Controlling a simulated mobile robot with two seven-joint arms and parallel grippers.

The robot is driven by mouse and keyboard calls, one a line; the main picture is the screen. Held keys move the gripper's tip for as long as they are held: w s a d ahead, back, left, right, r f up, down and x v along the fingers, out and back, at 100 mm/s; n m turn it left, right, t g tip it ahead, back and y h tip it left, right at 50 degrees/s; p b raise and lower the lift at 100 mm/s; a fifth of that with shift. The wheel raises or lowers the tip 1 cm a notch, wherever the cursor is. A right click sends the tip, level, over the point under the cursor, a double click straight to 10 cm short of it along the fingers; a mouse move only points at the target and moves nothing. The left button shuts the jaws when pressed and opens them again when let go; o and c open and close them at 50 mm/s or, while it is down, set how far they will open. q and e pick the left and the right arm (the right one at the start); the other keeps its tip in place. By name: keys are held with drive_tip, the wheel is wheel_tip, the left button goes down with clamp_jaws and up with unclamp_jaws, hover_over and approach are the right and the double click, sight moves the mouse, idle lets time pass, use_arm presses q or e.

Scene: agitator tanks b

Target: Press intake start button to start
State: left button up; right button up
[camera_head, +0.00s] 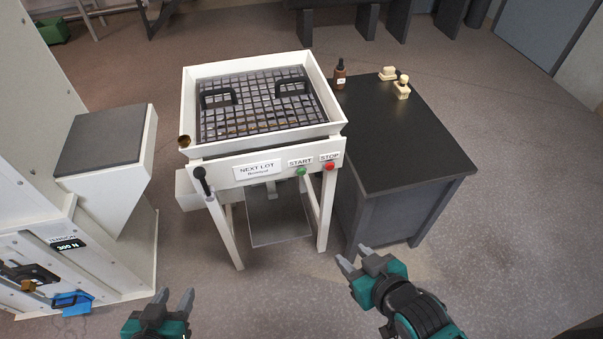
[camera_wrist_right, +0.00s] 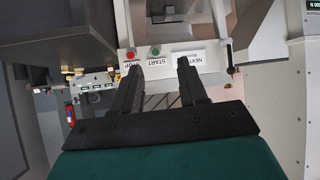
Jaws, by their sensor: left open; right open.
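The green start button (camera_head: 302,171) sits under a START label on the front panel of a white intake stand (camera_head: 225,176). It also shows in the right wrist view (camera_wrist_right: 155,50), where the panel appears upside down. A red stop button (camera_head: 329,166) is just right of it, under a STOP label. My right gripper (camera_head: 356,258) is open and empty, below and right of the buttons, apart from the stand. My left gripper (camera_head: 175,300) is open and empty at the bottom left, well short of the stand.
A dark-topped cabinet (camera_head: 400,135) stands right of the stand, with a brown bottle (camera_head: 340,75) and small pale items on it. A black lever (camera_head: 201,180) is at the panel's left end. A white machine (camera_head: 30,200) stands at left. The floor before the stand is clear.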

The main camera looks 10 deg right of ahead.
clamp_jaws()
idle(0.3)
idle(1.4)
drive_tip(key=shift+f, duration=0.1)
